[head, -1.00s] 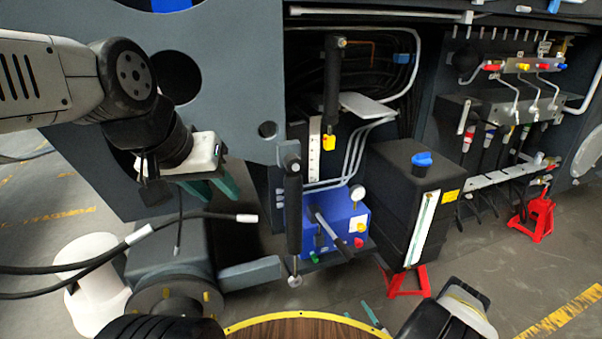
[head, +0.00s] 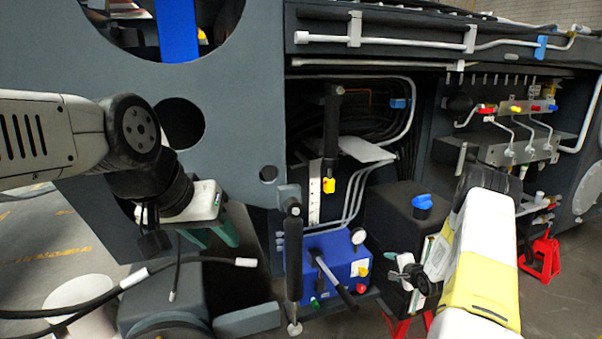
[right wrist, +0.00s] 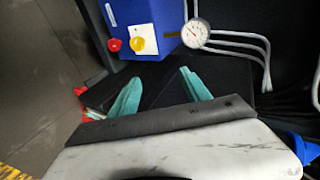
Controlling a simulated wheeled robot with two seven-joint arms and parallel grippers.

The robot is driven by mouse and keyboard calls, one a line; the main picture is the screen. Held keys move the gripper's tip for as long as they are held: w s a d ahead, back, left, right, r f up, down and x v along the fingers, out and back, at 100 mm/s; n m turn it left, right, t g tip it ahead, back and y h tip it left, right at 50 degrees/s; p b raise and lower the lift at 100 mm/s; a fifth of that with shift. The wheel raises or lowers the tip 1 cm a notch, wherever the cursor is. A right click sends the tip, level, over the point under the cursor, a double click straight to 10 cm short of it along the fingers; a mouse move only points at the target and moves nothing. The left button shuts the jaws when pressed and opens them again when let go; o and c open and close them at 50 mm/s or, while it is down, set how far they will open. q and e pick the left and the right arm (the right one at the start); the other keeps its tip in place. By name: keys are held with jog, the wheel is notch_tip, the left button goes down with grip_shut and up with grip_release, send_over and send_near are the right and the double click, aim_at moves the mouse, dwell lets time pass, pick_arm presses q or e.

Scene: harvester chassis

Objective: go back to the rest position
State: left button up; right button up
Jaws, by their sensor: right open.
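My left gripper (head: 212,236) hangs at the left of the head view, in front of the grey chassis plate. Its two teal fingers stand apart with nothing visible between them. My right arm rises at the right of the head view, in front of the black tank. Its fingers are hard to make out there. In the right wrist view my right gripper (right wrist: 160,86) is open, with two teal fingers spread and nothing between them. Beyond them are a dark surface and the blue unit (right wrist: 146,22) with its gauge (right wrist: 195,33).
The black tank (head: 392,205) with a blue cap (head: 422,202) is partly hidden by my right arm. The blue unit (head: 335,256) sits left of it. A red stand (head: 541,258) is on the floor at right. Black hoses (head: 75,290) reach in at lower left.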

notch_tip(320, 180, up, 16)
jog(key=n+g+h, duration=0.1)
jog(key=n+h, duration=0.1)
jog(key=n, duration=0.1)
jog(key=s+a+r+n+g, duration=0.1)
jog(key=s+a+r+n, duration=0.2)
jog(key=r, duration=0.5)
jog(key=s+a+r+n, duration=0.1)
jog(key=s+a+r, duration=0.1)
jog(key=s+r, duration=0.4)
jog(key=s+a+r+n+g, duration=0.1)
jog(key=s+a+r+n, duration=0.1)
jog(key=s, duration=0.8)
jog(key=s+a+r+n+g+y, duration=0.1)
jog(key=s+a+r+n, duration=0.2)
jog(key=s, duration=0.8)
jog(key=s+a+r+n+g+y, duration=0.1)
jog(key=s+a+r+n, duration=0.2)
jog(key=s+a+r, duration=0.3)
jog(key=s+a, duration=0.2)
jog(key=s, duration=0.2)
jog(key=shift+s+a+r+g, duration=0.15)
jog(key=shift+a+r+g, duration=0.05)
jog(key=shift+a+g, duration=0.1)
jog(key=shift+c, duration=0.2)
